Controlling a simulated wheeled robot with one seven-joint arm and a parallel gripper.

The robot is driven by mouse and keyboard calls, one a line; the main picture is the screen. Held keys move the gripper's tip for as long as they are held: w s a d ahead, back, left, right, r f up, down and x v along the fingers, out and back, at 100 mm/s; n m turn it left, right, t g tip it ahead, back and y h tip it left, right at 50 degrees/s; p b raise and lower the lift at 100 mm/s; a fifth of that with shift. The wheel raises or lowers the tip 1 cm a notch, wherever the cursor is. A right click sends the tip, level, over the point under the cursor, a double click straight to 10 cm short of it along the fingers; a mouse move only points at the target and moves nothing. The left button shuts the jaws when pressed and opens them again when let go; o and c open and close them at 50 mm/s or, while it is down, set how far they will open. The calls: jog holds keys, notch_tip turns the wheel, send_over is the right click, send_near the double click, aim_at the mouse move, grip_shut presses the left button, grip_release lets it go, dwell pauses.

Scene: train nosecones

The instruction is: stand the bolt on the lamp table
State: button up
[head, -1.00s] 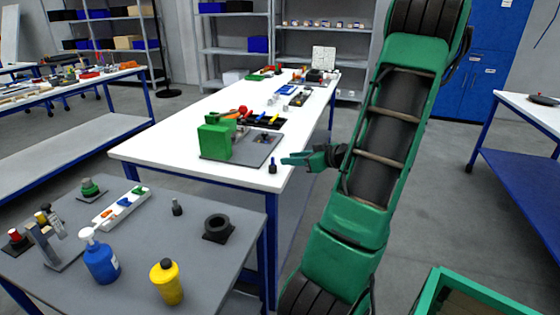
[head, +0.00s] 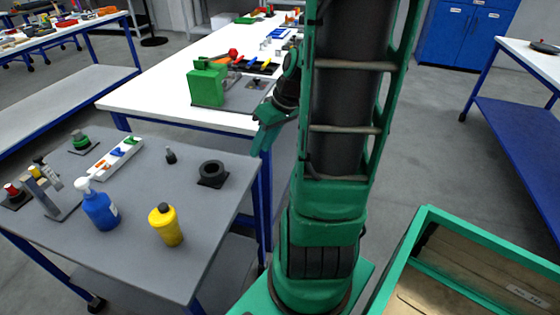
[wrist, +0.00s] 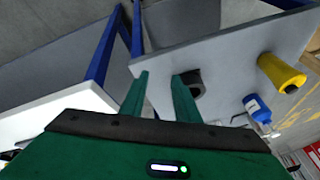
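My gripper (head: 258,138) hangs over the gap between the white table's near end and the grey table. In the wrist view my gripper's (wrist: 155,90) two green fingers are apart with nothing visible between them. The grey table (head: 205,235) carries red and green lamp-like pieces, so it seems to be the lamp table; it also shows in the wrist view (wrist: 225,60). A small dark bolt-like piece (head: 171,156) stands upright on it. Another small dark upright piece, earlier by the white table's near edge, does not show now; my gripper and arm cover that area.
The grey table also holds a black ring on a square base (head: 212,173), a yellow bottle (head: 166,226), a blue spray bottle (head: 100,208) and a white tray (head: 115,158). A green box (head: 208,84) stands on the white table (head: 150,98). A green-rimmed bin (head: 425,225) is at right.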

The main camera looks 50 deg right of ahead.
jog(key=s+a+r+m+g, duration=0.2)
jog(key=s+a, duration=0.1)
jog(key=s, duration=0.3)
jog(key=s+a+r+m+g+h, duration=0.1)
jog(key=s+a+r+m+g, duration=0.1)
jog(key=s, duration=0.4)
jog(key=shift+s+a+r+m+h, duration=0.3)
jog(key=shift+s+a+r+m, duration=0.1)
jog(key=shift+a+r+m, duration=0.45)
jog(key=shift+a+f, duration=0.1)
jog(key=shift+f, duration=0.05)
jog(key=shift+w+f, duration=0.25)
jog(key=shift+w, duration=0.35)
